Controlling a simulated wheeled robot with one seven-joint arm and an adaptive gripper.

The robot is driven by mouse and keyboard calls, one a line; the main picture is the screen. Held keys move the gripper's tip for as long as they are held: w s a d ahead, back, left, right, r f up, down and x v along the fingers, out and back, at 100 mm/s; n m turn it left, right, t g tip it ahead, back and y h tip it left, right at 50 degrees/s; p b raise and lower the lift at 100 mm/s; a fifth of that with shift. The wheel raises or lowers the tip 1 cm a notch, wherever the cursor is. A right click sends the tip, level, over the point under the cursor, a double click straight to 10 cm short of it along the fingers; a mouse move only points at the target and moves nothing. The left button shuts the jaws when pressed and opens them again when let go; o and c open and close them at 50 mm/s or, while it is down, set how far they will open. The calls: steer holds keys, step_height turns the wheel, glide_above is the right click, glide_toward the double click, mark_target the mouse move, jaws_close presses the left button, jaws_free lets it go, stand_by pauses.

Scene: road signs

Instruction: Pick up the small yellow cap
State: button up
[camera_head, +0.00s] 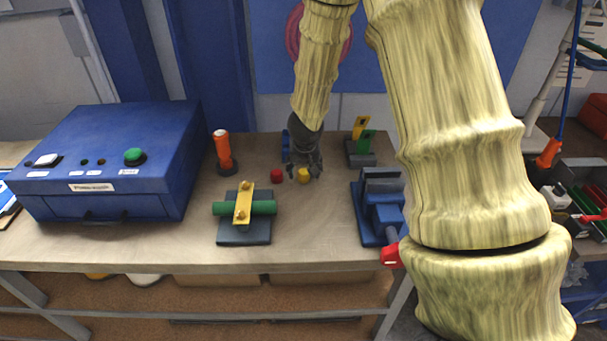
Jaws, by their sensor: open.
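The small yellow cap (303,175) sits on the workbench (318,235), towards the back middle. My gripper (308,170) is dark and points down right at the cap, with its fingers beside and above it. The fingers are open. They partly hide the cap's upper part, and I cannot tell whether they touch it. A small red cap (277,176) sits just to the left of the yellow one.
A blue control box (112,165) fills the bench's left. An orange-topped post (223,152), a green cylinder under a yellow bar (243,208), a blue vise (377,208) and a block with yellow and green pieces (361,150) surround the caps. The bench's front middle is clear.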

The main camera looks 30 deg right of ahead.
steer(key=shift+x, duration=1.15)
steer(key=c, duration=0.7)
